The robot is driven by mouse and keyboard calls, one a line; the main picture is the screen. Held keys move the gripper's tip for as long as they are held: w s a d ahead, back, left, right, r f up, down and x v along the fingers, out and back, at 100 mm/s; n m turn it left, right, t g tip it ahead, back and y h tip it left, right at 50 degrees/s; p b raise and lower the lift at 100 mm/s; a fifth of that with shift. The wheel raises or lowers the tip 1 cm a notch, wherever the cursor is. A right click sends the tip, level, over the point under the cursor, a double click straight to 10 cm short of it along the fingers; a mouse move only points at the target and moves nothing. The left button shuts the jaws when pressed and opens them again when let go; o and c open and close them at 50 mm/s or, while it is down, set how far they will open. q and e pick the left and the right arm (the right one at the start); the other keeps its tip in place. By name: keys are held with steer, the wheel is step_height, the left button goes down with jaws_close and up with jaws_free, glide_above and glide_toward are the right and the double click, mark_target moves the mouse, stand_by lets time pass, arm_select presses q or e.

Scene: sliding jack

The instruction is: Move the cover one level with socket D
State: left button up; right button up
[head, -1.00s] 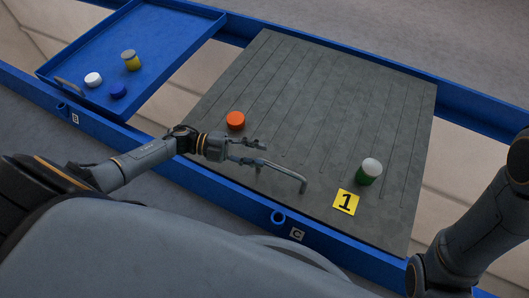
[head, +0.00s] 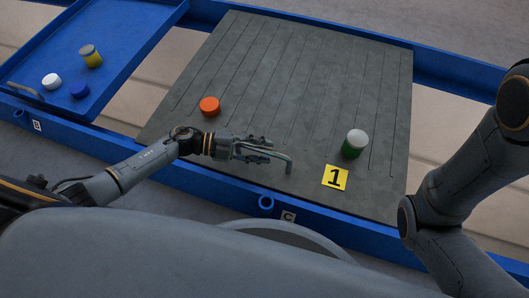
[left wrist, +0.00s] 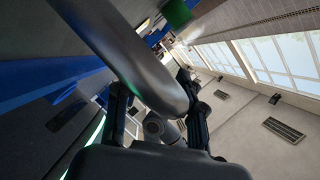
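Cover one is the dark grey grooved plate (head: 300,75) with a yellow label "1" (head: 335,178). It lies across the blue rail frame between the tray and the right-hand opening. Its bent bar handle (head: 289,165) rises near the front edge. My left gripper (head: 268,149) is at this handle, its fingers apart on either side of the bar. In the left wrist view the dark bar (left wrist: 140,60) passes large between the spread fingers (left wrist: 157,115). Socket C, a blue ring (head: 266,203) beside its label, is on the front rail. Socket D is not visible. My right gripper is out of view.
An orange puck (head: 209,106) and a green jar with a white lid (head: 355,143) stand on the cover. A blue tray (head: 120,50) at left holds a yellow jar, a white puck and a blue puck. An opening shows right of the cover.

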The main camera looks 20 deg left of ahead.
arm_select(q)
steer(key=shift+w+d+f, duration=0.1)
steer(key=shift+d, duration=0.35)
steer(key=shift+c, duration=0.2)
jaws_close()
